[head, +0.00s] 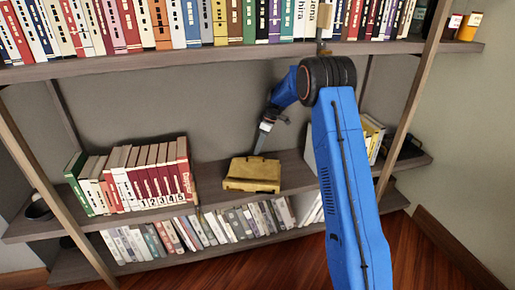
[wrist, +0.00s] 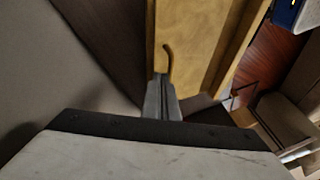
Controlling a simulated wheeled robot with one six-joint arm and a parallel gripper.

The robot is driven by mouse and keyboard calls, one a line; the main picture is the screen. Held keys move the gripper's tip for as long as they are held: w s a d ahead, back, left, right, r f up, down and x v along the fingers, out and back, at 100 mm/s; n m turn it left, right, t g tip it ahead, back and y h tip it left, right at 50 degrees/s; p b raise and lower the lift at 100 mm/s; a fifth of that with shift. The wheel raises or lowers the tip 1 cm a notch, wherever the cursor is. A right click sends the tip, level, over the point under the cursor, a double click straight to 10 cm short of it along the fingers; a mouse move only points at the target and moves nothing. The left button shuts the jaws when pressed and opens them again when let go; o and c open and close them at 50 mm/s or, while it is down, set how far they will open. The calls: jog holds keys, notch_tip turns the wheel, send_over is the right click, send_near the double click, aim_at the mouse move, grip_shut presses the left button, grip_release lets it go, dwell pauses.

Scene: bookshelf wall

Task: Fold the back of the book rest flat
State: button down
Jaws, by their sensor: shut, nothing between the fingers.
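The book rest (head: 252,175) is a yellow wooden piece on the middle shelf, right of the numbered red books. Its back appears to lie low over its base, but I cannot tell whether it is fully flat. In the wrist view the book rest (wrist: 195,45) fills the upper middle, with a small curved brown piece on its face. My gripper (head: 258,150) points down just above the rear of the book rest. In the wrist view my gripper (wrist: 162,85) has its fingers together, empty, close to the yellow surface. Whether they touch it is unclear.
A row of books (head: 135,178) stands left of the book rest on the middle shelf (head: 215,180). More books (head: 370,135) stand to the right, partly behind my arm. The upper shelf (head: 200,55) is full of books above. Bare shelf lies on both sides of the book rest.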

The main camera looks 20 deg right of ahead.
jog(key=shift+w+d+f, duration=0.2)
jog(key=shift+w+f, duration=0.25)
jog(key=shift+f, duration=0.3)
